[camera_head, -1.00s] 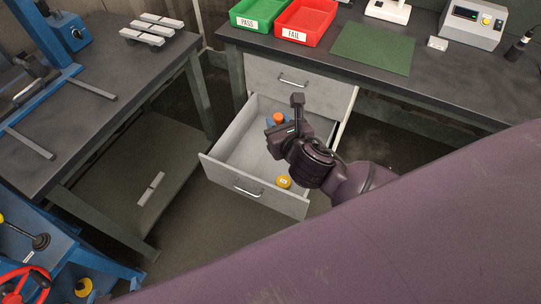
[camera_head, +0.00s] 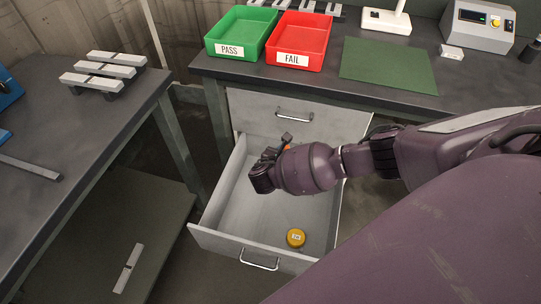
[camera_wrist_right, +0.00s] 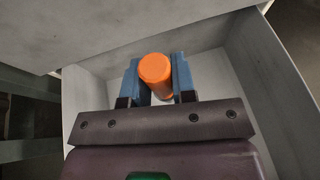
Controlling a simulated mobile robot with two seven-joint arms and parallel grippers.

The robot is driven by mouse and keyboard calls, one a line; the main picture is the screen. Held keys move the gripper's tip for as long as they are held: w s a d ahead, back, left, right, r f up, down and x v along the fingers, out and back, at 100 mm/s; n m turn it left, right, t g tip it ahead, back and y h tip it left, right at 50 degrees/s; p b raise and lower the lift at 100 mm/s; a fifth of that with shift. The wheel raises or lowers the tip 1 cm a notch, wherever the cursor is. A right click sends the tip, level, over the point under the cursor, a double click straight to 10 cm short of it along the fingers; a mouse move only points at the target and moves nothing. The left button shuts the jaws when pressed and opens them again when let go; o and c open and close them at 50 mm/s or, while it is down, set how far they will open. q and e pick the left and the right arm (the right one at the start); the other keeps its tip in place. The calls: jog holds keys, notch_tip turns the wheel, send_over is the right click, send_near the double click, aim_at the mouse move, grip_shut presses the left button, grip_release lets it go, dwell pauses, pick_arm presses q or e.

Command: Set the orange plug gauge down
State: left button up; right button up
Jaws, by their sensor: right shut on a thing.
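The orange plug gauge (camera_wrist_right: 156,72) is an upright-looking orange cylinder between the two blue fingers of my right gripper in the right wrist view. My right gripper (camera_head: 268,162) is shut on it, over the back part of the open drawer (camera_head: 220,240). In the head view only a small orange bit of the gauge (camera_head: 287,147) shows behind the gripper. I cannot tell whether the gauge touches the drawer floor. My left gripper is not in view.
A yellow round piece (camera_head: 296,238) lies in the drawer near its front. The drawer's middle floor is clear. Above, the bench holds a green PASS tray (camera_head: 230,50), a red FAIL tray (camera_head: 293,59) and a green mat (camera_head: 388,65). A closed drawer (camera_head: 330,118) sits above the open one.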

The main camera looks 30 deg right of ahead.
jog(key=shift+w+d+f+m+g+h, duration=0.1)
jog(key=shift+w+d+m+g+h, duration=0.15)
jog(key=shift+w+d, duration=0.3)
jog(key=shift+w+d+f+m+g+h, duration=0.15)
jog(key=shift+w+d+g, duration=0.2)
jog(key=shift+d, duration=0.25)
jog(key=shift+w+d+b, duration=0.1)
jog(key=shift+d+b, duration=0.05)
jog(key=shift+b, duration=0.15)
jog(key=f+b, duration=0.4)
jog(key=f, duration=0.5)
jog(key=f+b, duration=0.5)
jog(key=f, duration=0.5)
jog(key=shift+s+f, duration=0.2)
jog(key=shift+f, duration=0.35)
jog(key=shift+w+r, duration=0.2)
jog(key=shift+r, duration=0.1)
grip_shut()
jog(key=shift+f, duration=0.2)
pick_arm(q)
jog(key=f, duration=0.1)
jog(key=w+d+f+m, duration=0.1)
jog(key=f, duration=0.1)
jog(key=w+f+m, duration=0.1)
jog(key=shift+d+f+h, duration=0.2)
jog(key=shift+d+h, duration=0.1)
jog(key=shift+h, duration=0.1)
pick_arm(e)
jog(key=o, duration=0.9)
grip_release()
